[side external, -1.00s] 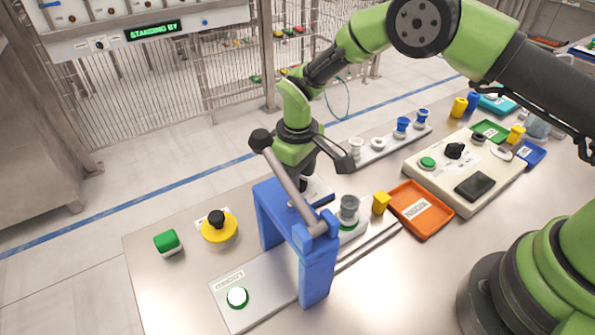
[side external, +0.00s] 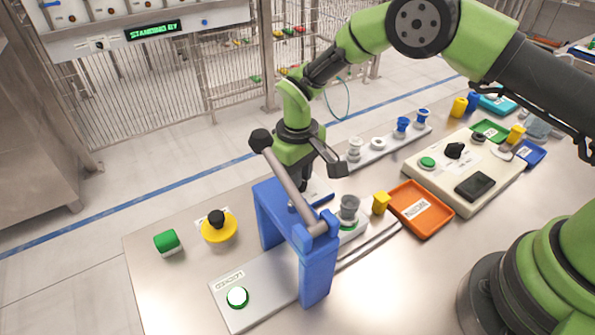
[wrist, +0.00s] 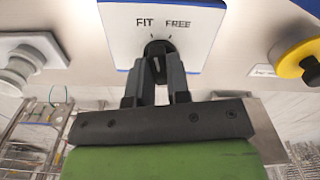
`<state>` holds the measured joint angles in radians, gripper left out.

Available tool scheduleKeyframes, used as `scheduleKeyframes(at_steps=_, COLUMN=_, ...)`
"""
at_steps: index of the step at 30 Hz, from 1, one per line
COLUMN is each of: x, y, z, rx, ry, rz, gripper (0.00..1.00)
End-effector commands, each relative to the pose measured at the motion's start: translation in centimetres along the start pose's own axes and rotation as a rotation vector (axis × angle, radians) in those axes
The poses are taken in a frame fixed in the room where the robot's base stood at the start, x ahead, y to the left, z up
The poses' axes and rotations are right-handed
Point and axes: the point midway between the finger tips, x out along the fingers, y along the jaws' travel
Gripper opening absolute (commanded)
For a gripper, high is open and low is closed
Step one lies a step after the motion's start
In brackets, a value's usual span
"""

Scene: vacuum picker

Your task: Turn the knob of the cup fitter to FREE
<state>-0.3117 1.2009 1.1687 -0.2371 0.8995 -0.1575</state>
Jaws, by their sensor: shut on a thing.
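The cup fitter's black knob (wrist: 158,48) shows in the wrist view, below the words FIT and FREE on its white label plate (wrist: 205,25). My gripper (wrist: 160,60) is shut on the knob, one finger on each side. The fingers cover most of the knob, and I cannot tell exactly which mark it points to. In the side view my gripper (side external: 302,185) is low behind the blue frame, and the knob is hidden there.
The blue frame (side external: 318,265) with a grey bar stands in front of my gripper. A grey cup (side external: 349,208) and an orange tray (side external: 420,210) are to the right. A yellow base with a black knob (side external: 219,230) and a green block (side external: 167,241) are to the left.

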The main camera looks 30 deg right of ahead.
Motion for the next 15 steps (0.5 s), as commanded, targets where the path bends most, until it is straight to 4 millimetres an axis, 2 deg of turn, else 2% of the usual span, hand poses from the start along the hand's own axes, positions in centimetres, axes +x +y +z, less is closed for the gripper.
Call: scheduleKeyframes(at_steps=15, x=-0.05, y=-0.02, z=-0.01, rx=0.379, ry=0.000, rz=-0.001, gripper=0.00)
